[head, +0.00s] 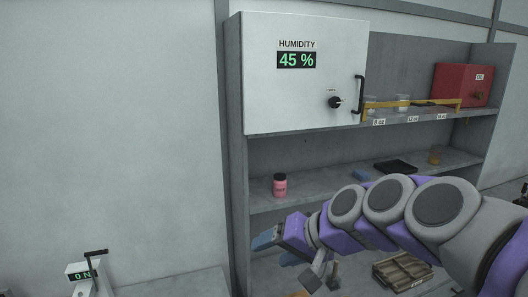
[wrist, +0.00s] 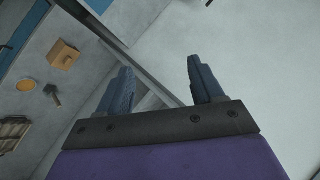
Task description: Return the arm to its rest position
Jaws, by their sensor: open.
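My arm, purple and grey, reaches in from the right in the head view, in front of the lower shelves. My gripper (head: 268,248) points left at the arm's end, below the middle shelf. In the wrist view my gripper (wrist: 158,82) shows two blue-grey fingers spread apart. Nothing is between them, so it is open and empty. Behind the fingers run the shelf unit's upright edge and a pale wall.
A white humidity cabinet (head: 302,95) reads 45 %. The shelf unit (head: 237,150) holds a pink jar (head: 280,185), a dark tray (head: 395,167) and a red box (head: 462,85). A wooden crate (head: 402,270) sits low. A lever device (head: 84,271) reads ON at lower left.

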